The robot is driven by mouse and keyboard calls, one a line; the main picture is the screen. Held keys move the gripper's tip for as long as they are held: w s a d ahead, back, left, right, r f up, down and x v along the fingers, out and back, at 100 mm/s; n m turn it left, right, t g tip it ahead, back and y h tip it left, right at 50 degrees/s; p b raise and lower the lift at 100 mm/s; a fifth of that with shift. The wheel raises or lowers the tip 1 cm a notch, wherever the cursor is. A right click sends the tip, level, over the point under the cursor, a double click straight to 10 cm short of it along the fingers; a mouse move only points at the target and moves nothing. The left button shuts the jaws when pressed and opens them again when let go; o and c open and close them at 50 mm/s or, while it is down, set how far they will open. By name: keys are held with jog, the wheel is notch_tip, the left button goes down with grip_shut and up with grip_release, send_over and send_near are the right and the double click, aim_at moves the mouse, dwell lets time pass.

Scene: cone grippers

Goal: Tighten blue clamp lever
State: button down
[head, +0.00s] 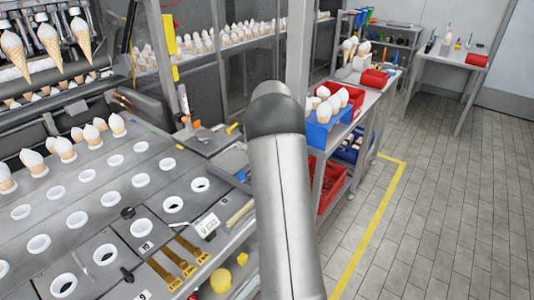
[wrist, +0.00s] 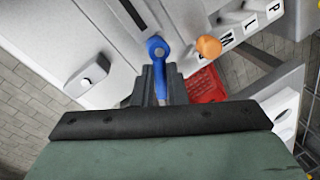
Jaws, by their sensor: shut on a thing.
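The blue clamp lever (wrist: 157,50) shows in the wrist view, with its round end on a grey-white machine panel (wrist: 110,35). Its handle runs down between the two dark fingers of my gripper (wrist: 159,82). My gripper is shut on the handle, and the fingers hide part of it. In the head view my arm blocks the middle of the picture, and I cannot see my gripper or the lever there.
In the wrist view, an orange knob (wrist: 208,46) sits just right of the lever, beside lettered labels (wrist: 250,24). A small latch-like part (wrist: 94,73) is on the left. A red crate (wrist: 205,86) lies beyond. In the head view, ice cream cones (head: 62,147) stand in a holed tray (head: 110,180).

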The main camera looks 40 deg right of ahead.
jog(key=shift+r, duration=0.1)
jog(key=c, duration=1.5)
grip_release()
jog(key=shift+o, duration=0.2)
jog(key=s+r+b, duration=0.1)
jog(key=s+r, duration=0.2)
jog(key=r, duration=1.4)
jog(key=shift+a, duration=0.4)
jog(key=shift+s, duration=0.1)
